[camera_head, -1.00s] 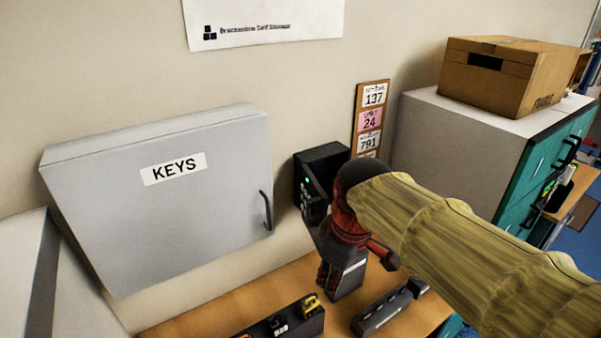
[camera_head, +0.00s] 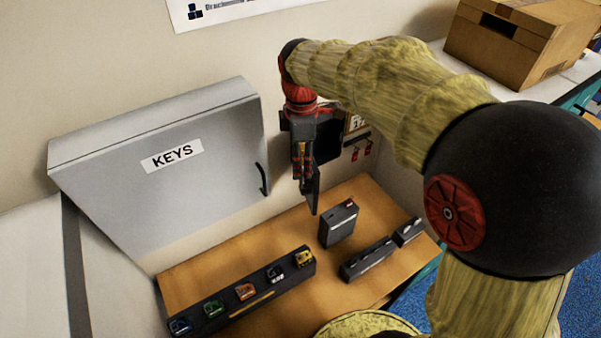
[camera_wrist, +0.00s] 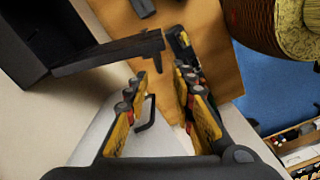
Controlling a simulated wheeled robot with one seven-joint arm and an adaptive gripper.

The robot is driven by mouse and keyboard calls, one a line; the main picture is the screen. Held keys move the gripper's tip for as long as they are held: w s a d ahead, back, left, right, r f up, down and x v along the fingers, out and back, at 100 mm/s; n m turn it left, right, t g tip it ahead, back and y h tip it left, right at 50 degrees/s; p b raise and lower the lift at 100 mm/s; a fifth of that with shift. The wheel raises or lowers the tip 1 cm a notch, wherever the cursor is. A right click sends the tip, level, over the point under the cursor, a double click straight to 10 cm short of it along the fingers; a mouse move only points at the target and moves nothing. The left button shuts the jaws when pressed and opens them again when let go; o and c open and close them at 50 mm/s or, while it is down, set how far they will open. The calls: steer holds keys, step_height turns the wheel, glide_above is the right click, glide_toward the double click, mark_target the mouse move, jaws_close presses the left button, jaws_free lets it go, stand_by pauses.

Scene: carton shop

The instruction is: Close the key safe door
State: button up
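The key safe appears to be the small black box on the wall (camera_head: 328,142), partly hidden behind my gripper. In the wrist view the black box (camera_wrist: 35,45) is at the upper left. Its dark door (camera_wrist: 108,54) stands open, jutting out edge-on toward the right. In the head view a dark panel (camera_head: 314,192), seemingly that door, hangs just beside my fingertips. My gripper (camera_head: 302,172) points down in front of the box. In the wrist view my gripper (camera_wrist: 163,88) is open and empty, its fingers close to the door edge; contact cannot be told.
A grey KEYS cabinet (camera_head: 165,185) with a black handle (camera_head: 262,179) is on the wall at left, shut. The wooden desk (camera_head: 215,265) below holds a key rack (camera_head: 250,297), a grey box (camera_head: 339,224) and dark blocks (camera_head: 368,259). A carton (camera_head: 520,45) stands at right.

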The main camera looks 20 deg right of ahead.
steer(key=shift+f+p, duration=0.3)
steer(key=shift+f, duration=2.7)
steer(key=shift+c, duration=1.2)
steer(key=c, duration=0.4)
jaws_close()
